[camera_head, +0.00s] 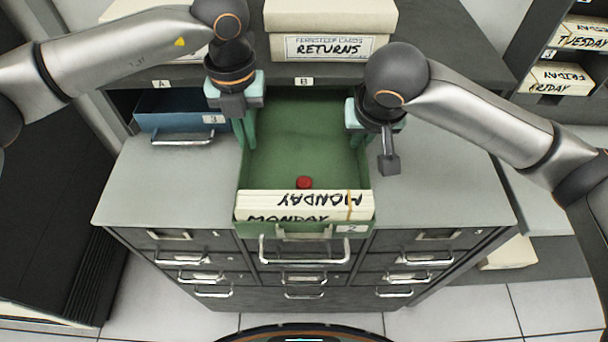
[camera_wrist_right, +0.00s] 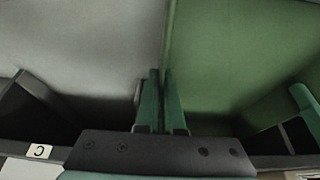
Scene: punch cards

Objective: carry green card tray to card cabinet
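The green card tray (camera_head: 300,150) lies over the middle of the grey card cabinet (camera_head: 175,180), its front handle and "2" label at the cabinet's front edge. Inside it are a block of "MONDAY" cards (camera_head: 290,205) and a small red object (camera_head: 304,182). My left gripper (camera_head: 245,132) is shut on the tray's left wall. My right gripper (camera_head: 358,130) is shut on its right wall; in the right wrist view the two fingers (camera_wrist_right: 163,105) pinch the wall's edge. The tray's underside is hidden, so I cannot tell what it rests on.
A blue tray (camera_head: 180,112) labelled 3 sits in slot A behind left. A "RETURNS" box (camera_head: 330,46) stands on the shelf above slot B. "FRIDAY" card boxes (camera_head: 560,78) are on the right rack. The cabinet top is clear on both sides of the green tray.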

